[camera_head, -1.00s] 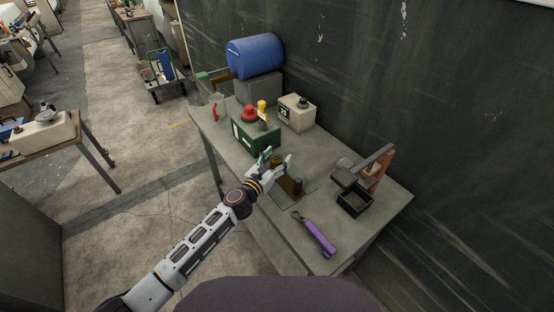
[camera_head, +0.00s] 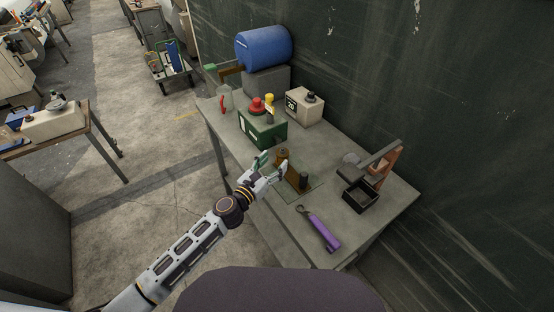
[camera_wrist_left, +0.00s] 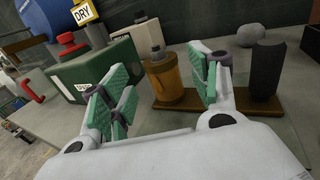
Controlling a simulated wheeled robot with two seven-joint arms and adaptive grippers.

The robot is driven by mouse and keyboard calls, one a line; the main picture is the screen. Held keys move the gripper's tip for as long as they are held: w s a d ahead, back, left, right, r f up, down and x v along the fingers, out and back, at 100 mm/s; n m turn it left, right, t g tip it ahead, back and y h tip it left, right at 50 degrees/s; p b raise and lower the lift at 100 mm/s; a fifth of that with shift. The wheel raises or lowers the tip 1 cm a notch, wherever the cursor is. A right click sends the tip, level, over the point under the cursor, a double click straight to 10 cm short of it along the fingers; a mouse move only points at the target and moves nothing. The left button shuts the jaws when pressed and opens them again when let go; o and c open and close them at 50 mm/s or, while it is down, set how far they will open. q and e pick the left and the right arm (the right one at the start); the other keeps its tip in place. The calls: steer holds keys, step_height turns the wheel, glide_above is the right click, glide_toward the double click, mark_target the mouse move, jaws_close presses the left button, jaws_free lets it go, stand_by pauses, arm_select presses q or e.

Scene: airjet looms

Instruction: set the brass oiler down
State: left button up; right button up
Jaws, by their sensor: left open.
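The brass oiler (camera_head: 283,156), an amber-brown cylinder with a dark cap, stands upright on a brown base strip (camera_head: 293,180) on the grey table. It also shows in the left wrist view (camera_wrist_left: 164,80). A dark cylinder (camera_head: 303,181) stands at the other end of the strip. My left gripper (camera_head: 272,167) is open and empty, just short of the oiler. In the left wrist view its green-padded fingers (camera_wrist_left: 165,92) are spread, with the oiler beyond the gap between them. My right gripper is not in view.
A green box (camera_head: 262,130) with red and yellow tops stands behind the oiler, beside a cream box (camera_head: 304,106). A purple-handled tool (camera_head: 324,231) lies in front, and a black open bin (camera_head: 360,196) sits to the right. A blue drum (camera_head: 264,47) is at the back.

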arm_select(q)
steer(key=shift+v, duration=2.4)
steer(key=shift+s, duration=0.2)
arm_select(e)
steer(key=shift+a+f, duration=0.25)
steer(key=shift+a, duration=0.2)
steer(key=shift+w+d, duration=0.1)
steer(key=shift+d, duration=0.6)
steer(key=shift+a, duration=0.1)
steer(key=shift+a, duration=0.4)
